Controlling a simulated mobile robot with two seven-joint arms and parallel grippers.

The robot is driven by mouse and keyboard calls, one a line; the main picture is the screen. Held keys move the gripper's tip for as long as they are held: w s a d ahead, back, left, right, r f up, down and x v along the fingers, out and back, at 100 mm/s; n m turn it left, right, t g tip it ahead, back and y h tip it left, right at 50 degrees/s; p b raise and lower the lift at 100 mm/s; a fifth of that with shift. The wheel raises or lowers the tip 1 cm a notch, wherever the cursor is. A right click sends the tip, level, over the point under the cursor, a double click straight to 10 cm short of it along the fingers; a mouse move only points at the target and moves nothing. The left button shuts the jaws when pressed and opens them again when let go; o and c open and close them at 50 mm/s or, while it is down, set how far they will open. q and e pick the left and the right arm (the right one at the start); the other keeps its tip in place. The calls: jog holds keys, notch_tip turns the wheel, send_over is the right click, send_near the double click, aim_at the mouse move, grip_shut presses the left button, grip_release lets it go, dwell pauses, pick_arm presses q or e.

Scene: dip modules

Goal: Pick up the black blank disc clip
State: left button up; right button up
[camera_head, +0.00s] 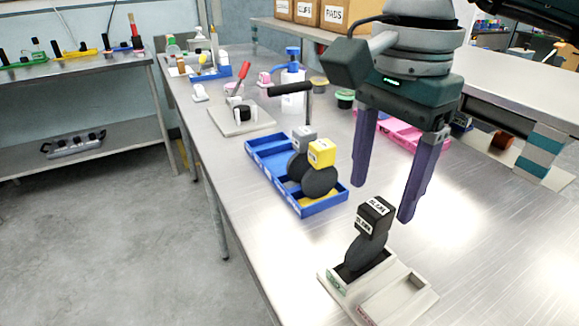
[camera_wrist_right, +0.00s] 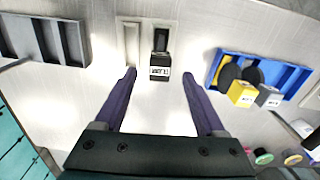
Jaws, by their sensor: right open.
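The black blank disc clip (camera_head: 372,228) stands upright in one slot of a pale two-slot holder (camera_head: 398,298) near the front of the steel table. It has a black block head with white labels and a dark disc below. In the right wrist view the clip (camera_wrist_right: 160,70) lies between and beyond the fingertips, in the holder (camera_wrist_right: 132,45). My right gripper (camera_head: 384,200) is open and empty, pointing down, above and behind the clip in the head view. Its purple fingers (camera_wrist_right: 160,75) are apart and not touching the clip. My left gripper is not in view.
A blue tray (camera_head: 265,165) holds a yellow-headed clip (camera_head: 321,153) and a grey-headed clip (camera_head: 302,138). A pink tray (camera_head: 405,137) lies behind my right gripper. A grey compartment tray (camera_wrist_right: 75,60) shows in the wrist view. The table right of the holder is clear.

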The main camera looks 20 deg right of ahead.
aim_at(378, 206)
notch_tip(378, 206, down, 4)
jog(key=shift+f+p, duration=0.25)
jog(key=shift+p, duration=0.1)
grip_shut()
dwell(0.4)
dwell(0.3)
